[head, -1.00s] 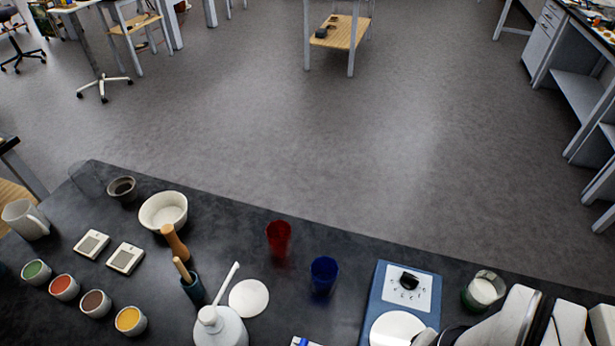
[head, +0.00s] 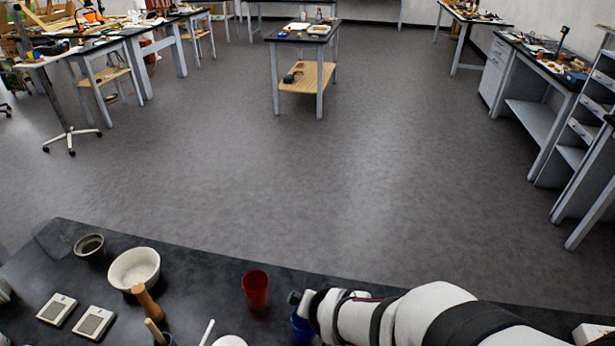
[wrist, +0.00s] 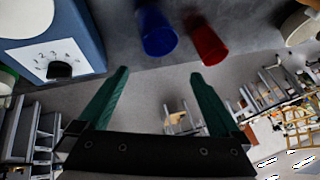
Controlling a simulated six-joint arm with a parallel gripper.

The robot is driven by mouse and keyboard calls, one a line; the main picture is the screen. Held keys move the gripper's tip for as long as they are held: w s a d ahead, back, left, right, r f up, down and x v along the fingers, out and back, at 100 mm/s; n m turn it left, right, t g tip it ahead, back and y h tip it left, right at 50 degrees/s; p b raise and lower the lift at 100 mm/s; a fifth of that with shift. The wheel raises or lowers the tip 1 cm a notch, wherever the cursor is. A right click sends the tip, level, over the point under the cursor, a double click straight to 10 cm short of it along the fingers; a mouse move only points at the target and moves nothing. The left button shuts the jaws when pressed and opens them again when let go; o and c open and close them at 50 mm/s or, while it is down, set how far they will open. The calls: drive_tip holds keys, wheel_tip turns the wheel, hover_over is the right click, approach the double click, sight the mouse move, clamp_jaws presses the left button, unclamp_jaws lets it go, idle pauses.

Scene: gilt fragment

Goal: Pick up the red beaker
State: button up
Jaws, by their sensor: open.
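The red beaker (head: 256,290) stands upright near the far edge of the black bench in the head view. It also shows in the wrist view (wrist: 207,46), beyond the right fingertip. My gripper (wrist: 160,75) is open and empty, with its green fingers spread apart. In the head view only a bit of its tip (head: 294,297) shows, just right of the red beaker; the rest is hidden by my arm. I cannot tell whether it touches anything. A blue beaker (wrist: 158,36) stands left of the red one in the wrist view and is mostly behind my arm in the head view.
On the black bench (head: 205,285) stand a white bowl (head: 134,268), a wooden-handled pestle (head: 147,301), a small dark bowl (head: 89,246) and two white devices. A blue hotplate (wrist: 52,35) shows in the wrist view. The bench between white bowl and red beaker is clear.

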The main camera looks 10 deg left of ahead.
drive_tip(key=w+a+f+n+t, duration=0.25)
drive_tip(key=a+f+t, duration=0.2)
drive_tip(key=a, duration=0.35)
drive_tip(key=n+t+y, duration=0.2)
drive_tip(key=n, duration=0.1)
approach(256, 277)
drive_tip(key=shift+s+d, duration=0.1)
drive_tip(key=shift+d, duration=0.1)
drive_tip(key=shift+a+f, duration=0.15)
drive_tip(key=shift+a, duration=0.15)
drive_tip(key=x, duration=0.7)
drive_tip(key=shift+n, duration=0.25)
drive_tip(key=c, duration=1.3)
